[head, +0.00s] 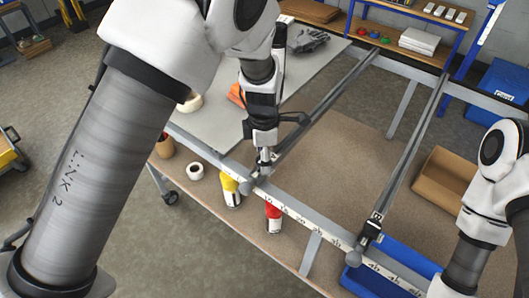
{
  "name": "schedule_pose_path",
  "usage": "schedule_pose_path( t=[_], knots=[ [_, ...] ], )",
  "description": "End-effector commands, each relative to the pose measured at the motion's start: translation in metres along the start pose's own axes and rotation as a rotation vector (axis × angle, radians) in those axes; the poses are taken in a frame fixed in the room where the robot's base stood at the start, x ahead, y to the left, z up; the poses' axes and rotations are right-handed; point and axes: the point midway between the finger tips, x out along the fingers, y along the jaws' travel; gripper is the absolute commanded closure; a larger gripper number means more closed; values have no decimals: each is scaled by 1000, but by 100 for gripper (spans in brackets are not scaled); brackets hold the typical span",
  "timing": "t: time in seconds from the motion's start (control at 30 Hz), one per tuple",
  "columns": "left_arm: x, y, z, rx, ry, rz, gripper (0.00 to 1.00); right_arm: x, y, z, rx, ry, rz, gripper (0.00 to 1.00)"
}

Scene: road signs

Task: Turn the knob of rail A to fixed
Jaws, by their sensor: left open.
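Two grey rails run back from a front bar with a number scale (330,235). The left rail (325,103) ends at the front in a grey round knob (247,187). The right rail (408,150) has a black end block (372,228) with a small light label and a similar grey knob (353,258). Any letter on the left rail's end is hidden by my left gripper (264,158). That gripper is open and points down just above and behind the left knob; whether it touches is unclear. My right arm is at the right edge, its gripper out of sight.
A yellow can (230,190) and a red can (273,217) stand by the front bar. A blue bin (372,282) is below the right knob, and a cardboard box (442,185) stands at right.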

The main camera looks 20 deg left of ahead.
Motion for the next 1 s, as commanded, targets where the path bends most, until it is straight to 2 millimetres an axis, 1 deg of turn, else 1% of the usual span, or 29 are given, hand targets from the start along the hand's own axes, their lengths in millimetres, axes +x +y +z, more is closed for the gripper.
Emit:
schedule_pose_path(
  t=[0.2, 0.23, 0.27, 0.3, 0.37, 0.4, 0.77, 1.0],
  knots=[
    [2, 0, 0, 1, 0, 0, 36, 0, 0, 0, 0, 0, 0, 60],
    [2, 0, 0, 1, 0, 0, 43, 0, 0, 0, 0, 0, 0, 60],
    [2, 0, 0, 1, 0, 0, 54, 0, 0, 0, 0, 0, 0, 60],
    [2, 0, 0, 1, 0, 0, 68, 0, 0, 0, 0, 0, 0, 60],
    [2, 0, 0, 1, 0, 0, 89, 0, 0, 0, 0, 0, 0, 60],
    [2, 0, 0, 1, 0, -1, 97, 0, 0, 0, 0, 0, 0, 60],
    [3, -1, -1, 23, 2, -3, 97, -2, 0, 0, 0, 0, 0, 60],
    [2, -1, -1, 123, 2, -4, 97, -9, 0, 0, 0, 0, 0, 60]
  ],
)
